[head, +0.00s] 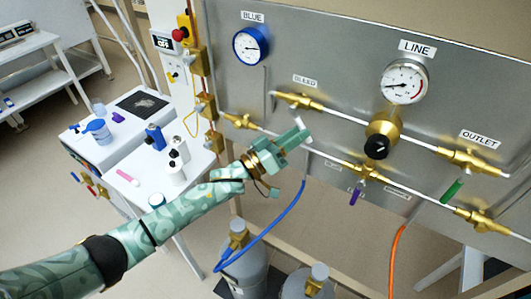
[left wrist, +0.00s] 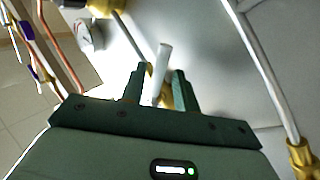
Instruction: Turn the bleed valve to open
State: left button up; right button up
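The bleed valve (head: 297,100) is a brass fitting on the grey panel, under the BLEED label (head: 305,80). A short white lever (head: 298,122) shows just below it, at my left gripper's tips. In the left wrist view the white lever (left wrist: 163,72) stands between the two fingers, with brass partly hidden behind it. My left gripper (head: 301,136) reaches up to the panel from the left. It also shows in the left wrist view (left wrist: 158,88), with its fingers apart and gaps beside the lever. My right gripper is not in view.
The LINE gauge (head: 404,81), regulator (head: 381,135), purple lever (head: 355,195) and green lever (head: 452,190) are to the right. The BLUE gauge (head: 251,46) is above left. A blue hose (head: 290,214) hangs below my gripper. A white bench (head: 160,183) with bottles stands at left.

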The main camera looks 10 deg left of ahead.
pick_arm(q)
jog(key=b+v, duration=0.1)
jog(key=v, duration=1.3)
jog(key=shift+r, duration=0.15)
